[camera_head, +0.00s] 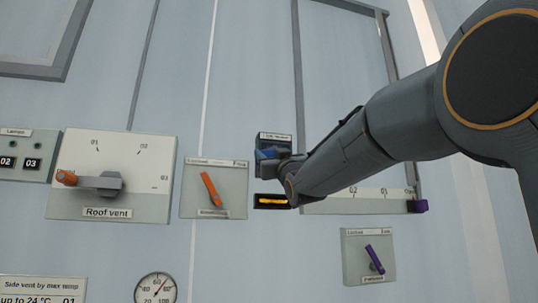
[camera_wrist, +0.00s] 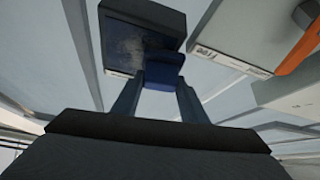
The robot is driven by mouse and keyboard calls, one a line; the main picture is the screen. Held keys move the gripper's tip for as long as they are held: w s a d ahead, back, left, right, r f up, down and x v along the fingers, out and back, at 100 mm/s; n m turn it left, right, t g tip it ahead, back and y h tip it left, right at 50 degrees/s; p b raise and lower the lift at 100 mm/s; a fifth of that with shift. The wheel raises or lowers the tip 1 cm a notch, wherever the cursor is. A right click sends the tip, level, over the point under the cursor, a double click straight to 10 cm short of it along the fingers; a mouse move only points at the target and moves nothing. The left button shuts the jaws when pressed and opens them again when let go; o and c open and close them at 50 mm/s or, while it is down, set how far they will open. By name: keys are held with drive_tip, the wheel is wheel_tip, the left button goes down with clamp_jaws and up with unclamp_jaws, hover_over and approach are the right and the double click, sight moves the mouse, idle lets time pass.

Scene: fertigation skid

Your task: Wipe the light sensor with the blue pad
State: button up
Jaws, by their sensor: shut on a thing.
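The light sensor (camera_head: 273,142) is a small dark box on the wall panel with a white label along its top. In the wrist view its dark face (camera_wrist: 122,47) carries a pale grey smudge. My gripper (camera_head: 284,160) is shut on the blue pad (camera_head: 267,153), which also shows between the two fingers in the wrist view (camera_wrist: 163,72). The pad is in front of the sensor's lower part and overlaps one edge of its face in the wrist view. I cannot tell whether it touches the face.
Left of the sensor are a plate with an orange lever (camera_head: 211,190) and the roof vent dial (camera_head: 113,184). A small orange-lit display (camera_head: 271,201) sits just below the sensor. A purple lever (camera_head: 374,259) is lower right, beneath a scale with a purple slider (camera_head: 420,206).

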drive_tip(key=shift+d, duration=0.1)
drive_tip(key=w+d, duration=0.2)
drive_tip(key=d, duration=0.5)
drive_tip(key=shift+w+d, duration=0.2)
drive_tip(key=shift+d, duration=0.15)
idle(0.4)
drive_tip(key=shift+b, duration=0.35)
drive_tip(key=shift+s+a+f+b, duration=0.1)
drive_tip(key=shift+s+a+b, duration=0.25)
drive_tip(key=shift+a+b, duration=0.7)
drive_tip(key=shift+s+a+r+b, duration=0.1)
drive_tip(key=shift+s+a+b, duration=0.35)
drive_tip(key=shift+a, duration=1.05)
drive_tip(key=shift+s+a+f+b, duration=0.1)
drive_tip(key=shift+s+a+b, duration=0.15)
drive_tip(key=shift+a+b, duration=0.85)
drive_tip(key=shift+a, duration=0.35)
drive_tip(key=shift+s+d+r+p, duration=0.15)
drive_tip(key=shift+r+p, duration=0.3)
drive_tip(key=shift+r, duration=0.3)
drive_tip(key=w+d+p, duration=0.2)
drive_tip(key=d, duration=0.5)
drive_tip(key=shift+w+d, duration=0.3)
drive_tip(key=shift+d, duration=0.05)
